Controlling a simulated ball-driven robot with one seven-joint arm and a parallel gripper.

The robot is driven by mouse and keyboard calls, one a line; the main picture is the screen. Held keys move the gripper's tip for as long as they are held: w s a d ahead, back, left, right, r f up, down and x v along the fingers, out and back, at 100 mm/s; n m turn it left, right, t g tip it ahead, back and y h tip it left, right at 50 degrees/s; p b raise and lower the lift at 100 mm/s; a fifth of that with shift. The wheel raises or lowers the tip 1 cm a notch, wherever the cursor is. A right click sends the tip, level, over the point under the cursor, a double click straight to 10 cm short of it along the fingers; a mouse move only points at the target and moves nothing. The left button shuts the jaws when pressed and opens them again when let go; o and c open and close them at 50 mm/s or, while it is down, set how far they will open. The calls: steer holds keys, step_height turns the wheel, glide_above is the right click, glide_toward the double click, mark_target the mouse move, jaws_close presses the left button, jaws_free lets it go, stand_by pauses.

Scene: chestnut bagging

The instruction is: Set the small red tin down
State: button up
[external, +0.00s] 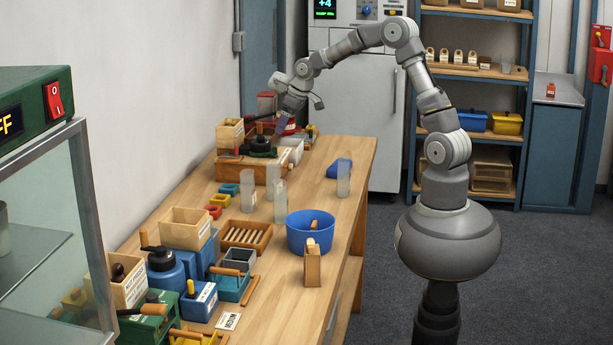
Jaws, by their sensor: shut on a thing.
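My gripper (284,122) is at the far end of the long wooden table, low over the cluster of things there, with its fingers pointing down. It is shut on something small. A patch of red shows at the fingertips, and I take it for the small red tin (291,127). The fingers and nearby things hide most of it, and I cannot tell whether it touches what is below.
Beside my gripper stand a wooden box (230,133), a red-lidded container (266,102) and a pale grey bin (291,150). Clear cylinders (344,178) and a blue bowl (309,240) stand nearer. The table's right edge (366,165) has bare wood.

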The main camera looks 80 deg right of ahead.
steer(key=s+d+r+m, duration=0.1)
steer(key=s+d, duration=1.4)
steer(key=d, duration=0.3)
steer(key=f, duration=1.5)
steer(key=shift+w+d+f, duration=0.2)
steer(key=shift+w+f, duration=0.15)
steer(key=w+d+b, duration=0.1)
steer(key=w+d, duration=0.2)
steer(key=w+d+f+b, duration=0.1)
steer(key=w+d, duration=0.2)
steer(key=w, duration=0.1)
steer(key=w+d+b, duration=0.1)
steer(key=w+d, duration=0.2)
steer(key=d, duration=0.1)
steer(key=shift+w+d+f+b, duration=0.1)
steer(key=shift+w+f+b, duration=0.2)
steer(key=shift+w+f, duration=0.1)
steer(key=shift+w+d+r, duration=0.1)
steer(key=shift+w+d, duration=0.1)
steer(key=shift+d+f+b, duration=0.1)
steer(key=shift+f+b, duration=0.9)
steer(key=shift+f, duration=0.75)
steer(key=shift+f, duration=0.15)
steer(key=o, duration=1.1)
steer(key=shift+o, duration=0.2)
